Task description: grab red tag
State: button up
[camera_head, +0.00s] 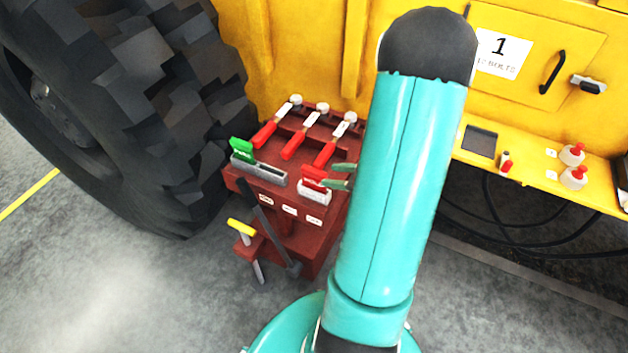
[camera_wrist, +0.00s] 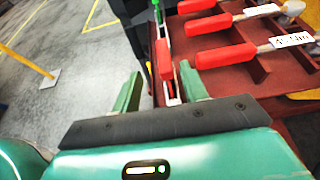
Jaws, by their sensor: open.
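The red tag (camera_head: 313,176) stands upright in a pale holder (camera_head: 314,194) at the front right of a dark red rack (camera_head: 305,235). In the wrist view the red tag (camera_wrist: 163,58) shows between and just beyond my fingertips. My gripper (camera_head: 342,176) is open, with its two green fingers just right of the tag in the head view. In the wrist view my gripper (camera_wrist: 160,72) has one finger on each side of the tag's line, with nothing held. I cannot tell whether a finger touches the tag.
A green tag (camera_head: 241,150) stands in a grey slotted holder (camera_head: 258,171) left of the red one. Several red-handled tools (camera_head: 294,147) lie behind. A yellow-topped hammer-like tool (camera_head: 242,228) hangs at the rack's front. A big tyre (camera_head: 140,110) stands close on the left.

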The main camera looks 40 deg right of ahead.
aim_at(315, 171)
jog(key=x, duration=0.9)
jog(key=shift+w+d, duration=0.2)
jog(key=shift+d, duration=0.05)
jog(key=shift+r, duration=0.1)
grip_shut()
